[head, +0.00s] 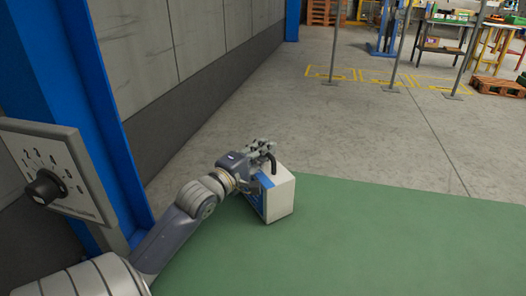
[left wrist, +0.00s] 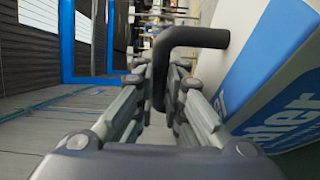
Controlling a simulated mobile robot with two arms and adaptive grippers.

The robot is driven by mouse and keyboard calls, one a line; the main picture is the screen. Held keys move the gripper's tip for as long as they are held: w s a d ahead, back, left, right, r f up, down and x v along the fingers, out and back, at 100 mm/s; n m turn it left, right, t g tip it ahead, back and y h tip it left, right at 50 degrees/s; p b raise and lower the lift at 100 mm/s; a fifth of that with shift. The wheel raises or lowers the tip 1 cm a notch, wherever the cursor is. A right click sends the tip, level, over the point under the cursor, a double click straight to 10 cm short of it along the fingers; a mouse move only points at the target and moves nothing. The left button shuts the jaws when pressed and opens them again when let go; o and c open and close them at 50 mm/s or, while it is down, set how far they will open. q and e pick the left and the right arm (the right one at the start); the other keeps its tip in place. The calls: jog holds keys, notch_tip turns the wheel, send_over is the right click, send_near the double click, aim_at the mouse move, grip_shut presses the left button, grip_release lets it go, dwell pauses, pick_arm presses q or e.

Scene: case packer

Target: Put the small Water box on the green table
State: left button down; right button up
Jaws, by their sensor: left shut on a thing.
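The small Water box (head: 283,194) is white with a blue printed side and a dark handle (head: 271,162). It stands at the far left part of the green table (head: 400,240), on or just above its surface; I cannot tell which. My left gripper (head: 265,152) is at the top of the box, shut on the handle. In the left wrist view the dark bent handle (left wrist: 190,38) runs between the fingers (left wrist: 168,95), and the box's blue and white side (left wrist: 275,75) fills the right. My right gripper is not in view.
A blue post (head: 95,110) and a panel with a dial (head: 50,175) stand at the left, close to my left arm. A grey wall (head: 185,50) runs behind. The table's middle and right are clear. Grey posts (head: 400,45) and workbenches (head: 440,45) stand far back.

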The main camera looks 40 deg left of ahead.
pick_arm(q)
jog(key=shift+r, duration=0.1)
jog(key=c, duration=2.1)
grip_release()
jog(key=shift+f, duration=0.2)
jog(key=o, duration=0.4)
jog(key=shift+r, duration=0.15)
jog(key=s, duration=0.4)
jog(key=s+d+p, duration=0.1)
jog(key=s, duration=0.7)
jog(key=shift+d+p, duration=0.3)
